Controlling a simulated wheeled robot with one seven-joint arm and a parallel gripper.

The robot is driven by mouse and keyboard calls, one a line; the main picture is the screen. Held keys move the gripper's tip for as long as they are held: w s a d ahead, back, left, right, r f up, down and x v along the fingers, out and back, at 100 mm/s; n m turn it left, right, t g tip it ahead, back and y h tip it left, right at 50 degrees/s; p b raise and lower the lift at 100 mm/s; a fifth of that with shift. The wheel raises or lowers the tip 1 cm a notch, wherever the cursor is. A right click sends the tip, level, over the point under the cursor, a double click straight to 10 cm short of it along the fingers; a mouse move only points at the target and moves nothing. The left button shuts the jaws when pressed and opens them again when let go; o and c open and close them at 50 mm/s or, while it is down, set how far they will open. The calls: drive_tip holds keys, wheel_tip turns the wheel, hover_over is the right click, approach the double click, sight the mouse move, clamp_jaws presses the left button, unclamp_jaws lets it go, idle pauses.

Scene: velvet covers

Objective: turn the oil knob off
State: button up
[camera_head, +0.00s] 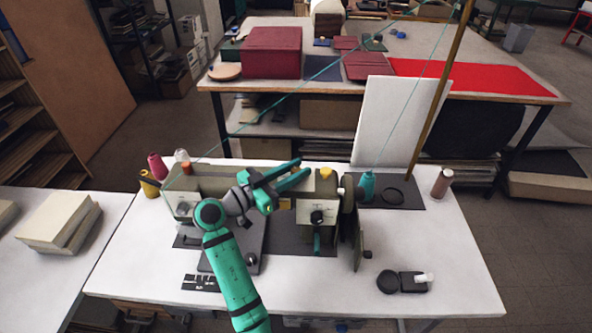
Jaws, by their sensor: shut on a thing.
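A sewing machine (240,180) with a long beige arm stands on the white table. A round black knob (317,216) sits on the white plate at its right part. A small yellow knob (325,173) stands on its top. No label shows which of them is the oil knob. My forearm hides part of the machine's front and bed.
Thread cones (157,166) stand at the machine's left end, with a brown spool (441,183) at right. A black device (401,281) lies at front right. A slanted wooden pole (440,95) rises behind the right end. The table's right front is mostly clear.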

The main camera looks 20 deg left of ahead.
drive_tip(key=shift+d+f+m+g+h, duration=0.1)
drive_tip(key=shift+m+g+h, duration=0.2)
drive_tip(key=shift+h, duration=0.1)
drive_tip(key=o, duration=1.1)
drive_tip(key=shift+c, duration=0.2)
drive_tip(key=v, duration=1)
drive_tip(key=shift+s+a, duration=0.25)
drive_tip(key=shift+s, duration=0.05)
